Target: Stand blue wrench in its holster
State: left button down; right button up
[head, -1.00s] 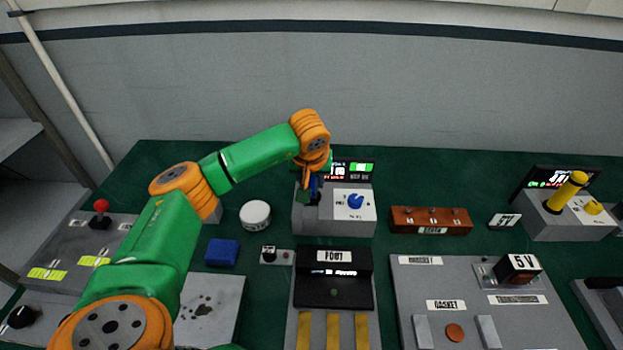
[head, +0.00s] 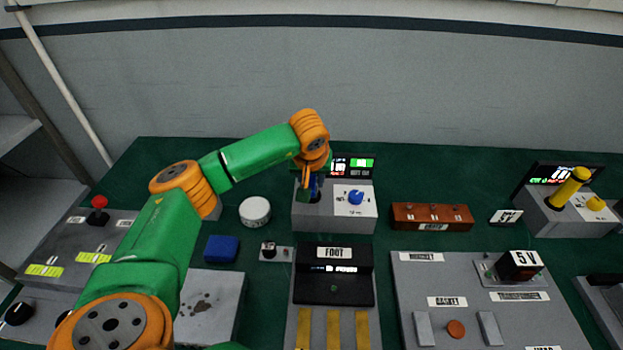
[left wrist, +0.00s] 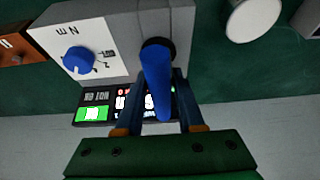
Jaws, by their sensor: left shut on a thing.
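The blue wrench (left wrist: 156,82) is between the fingers of my left gripper (left wrist: 158,100) in the left wrist view, and the gripper is shut on it. Its far end meets the dark round holster opening (left wrist: 156,44) in the grey box; how deep it sits is hidden. In the head view the wrench (head: 315,187) shows only as a small blue bit under my left gripper (head: 311,185), above the left part of the grey box (head: 333,218). The box has a white panel with a blue knob (head: 356,197) and a lit display behind (head: 352,166). My right gripper is not in view.
A white round container (head: 255,211) and a blue block (head: 221,249) stand left of the box. A brown switch box (head: 432,217) stands to its right. A black FOOT unit (head: 334,275) is in front. A similar grey box with a yellow handle (head: 569,188) is far right.

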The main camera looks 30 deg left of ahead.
pick_arm(q)
jog(key=shift+f, duration=0.1)
dwell(0.4)
jog(key=shift+c, duration=2.2)
grip_release()
jog(key=shift+s, duration=0.1)
jog(key=b+v, duration=0.1)
jog(key=v, duration=0.5)
jog(key=shift+s+d+b, duration=0.1)
jog(key=shift+b, duration=0.25)
jog(key=shift+s+r, duration=0.2)
jog(key=shift+r, duration=0.35)
